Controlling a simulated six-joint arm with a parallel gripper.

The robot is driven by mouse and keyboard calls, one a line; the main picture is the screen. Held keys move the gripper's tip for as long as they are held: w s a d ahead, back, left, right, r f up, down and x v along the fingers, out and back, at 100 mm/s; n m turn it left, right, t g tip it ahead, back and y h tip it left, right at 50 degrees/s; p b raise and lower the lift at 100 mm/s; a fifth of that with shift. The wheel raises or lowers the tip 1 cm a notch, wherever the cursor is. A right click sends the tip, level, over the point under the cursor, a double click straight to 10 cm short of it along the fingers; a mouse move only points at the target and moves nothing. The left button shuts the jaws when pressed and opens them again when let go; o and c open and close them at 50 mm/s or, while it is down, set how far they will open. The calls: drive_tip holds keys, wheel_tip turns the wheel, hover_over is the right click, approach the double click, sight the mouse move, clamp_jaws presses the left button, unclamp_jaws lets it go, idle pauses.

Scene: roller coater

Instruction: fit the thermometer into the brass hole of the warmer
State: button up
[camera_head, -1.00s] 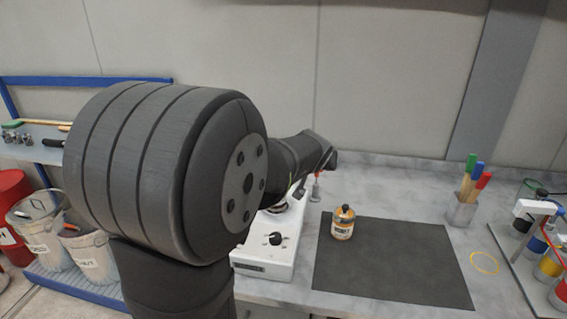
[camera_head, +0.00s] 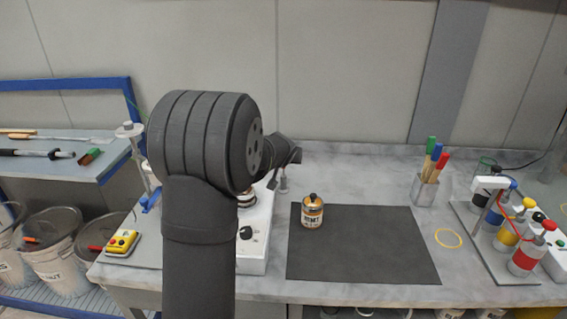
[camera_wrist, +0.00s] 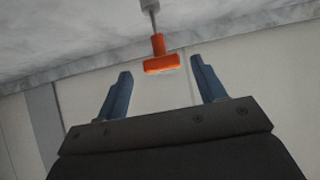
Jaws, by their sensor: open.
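The thermometer has an orange T-shaped handle (camera_wrist: 160,57) on a thin metal stem in the wrist view. The stem runs into a small grey holder (camera_head: 283,185) on the counter, so its lower end is hidden. My gripper (camera_wrist: 161,66) is open and empty. Its two blue-grey fingers are on either side of the handle, which shows just past the line between their tips, with gaps on both sides. The warmer (camera_head: 253,262) is a white box with a black knob, left of the holder. My arm covers much of it, and I cannot make out the brass hole.
A labelled bottle (camera_head: 312,212) stands on a dark mat (camera_head: 370,255) right of the warmer. A yellow button box (camera_head: 122,242) is at the left.

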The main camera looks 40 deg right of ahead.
drive_tip(key=shift+x, duration=2.6)
drive_tip(key=shift+w+r, duration=0.1)
drive_tip(key=shift+w, duration=0.1)
drive_tip(key=shift+a, duration=0.1)
drive_tip(key=shift+c, duration=0.2)
drive_tip(key=c, duration=1)
